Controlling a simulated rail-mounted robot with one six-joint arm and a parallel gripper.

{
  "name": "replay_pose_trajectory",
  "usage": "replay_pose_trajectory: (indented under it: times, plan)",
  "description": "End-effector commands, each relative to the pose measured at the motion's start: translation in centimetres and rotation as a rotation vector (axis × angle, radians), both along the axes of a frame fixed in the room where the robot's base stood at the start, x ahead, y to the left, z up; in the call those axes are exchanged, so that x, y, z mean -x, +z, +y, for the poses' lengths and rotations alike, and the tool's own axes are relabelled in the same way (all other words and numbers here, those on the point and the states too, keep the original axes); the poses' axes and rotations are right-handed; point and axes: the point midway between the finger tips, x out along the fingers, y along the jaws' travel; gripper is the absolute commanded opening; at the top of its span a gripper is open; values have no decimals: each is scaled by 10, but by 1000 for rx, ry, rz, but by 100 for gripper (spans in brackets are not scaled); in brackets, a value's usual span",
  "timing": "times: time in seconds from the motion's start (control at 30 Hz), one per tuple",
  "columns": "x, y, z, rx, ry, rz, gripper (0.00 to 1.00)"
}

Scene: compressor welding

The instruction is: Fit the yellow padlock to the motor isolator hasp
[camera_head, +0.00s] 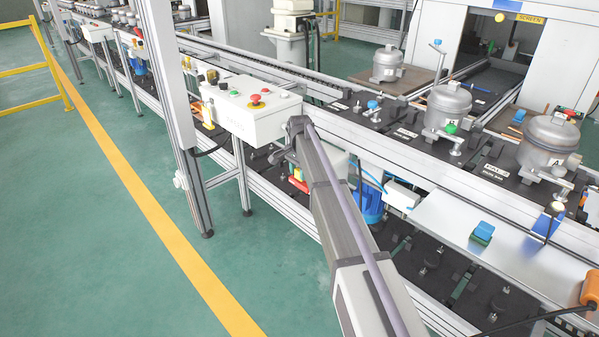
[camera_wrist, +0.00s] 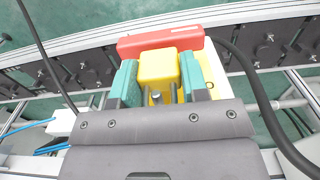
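In the wrist view the yellow padlock (camera_wrist: 158,68) sits between the two teal fingers of my gripper (camera_wrist: 159,84). The fingers lie close against its left and right sides, and I read the gripper as shut on it. A grey metal piece shows just below the yellow body, between the fingers. Directly beyond the padlock is a long red bar (camera_wrist: 160,43), with yellow surfaces showing beside the fingers. I cannot tell whether the padlock touches the red bar or goes through a hasp. In the head view my arm hides most of this spot.
A white control box (camera_head: 250,108) with a red stop button is on the near side of the line. A blue motor-like part (camera_head: 369,205) is below the rail. Grey compressors (camera_head: 448,106) stand on the conveyor. Dark cables run past both sides in the wrist view.

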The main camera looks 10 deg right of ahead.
Motion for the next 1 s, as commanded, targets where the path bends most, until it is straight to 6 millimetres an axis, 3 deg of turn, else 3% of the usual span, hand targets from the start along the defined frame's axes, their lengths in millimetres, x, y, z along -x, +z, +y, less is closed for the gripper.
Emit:
replay_pose_trajectory:
  times: [0.3,0.57,0.77,1.0]
  plan:
    - [0,0,0,0,0,0,70]
    - [0,4,0,0,0,0,70]
    - [0,38,0,0,0,0,70]
    - [0,97,0,0,0,0,70]
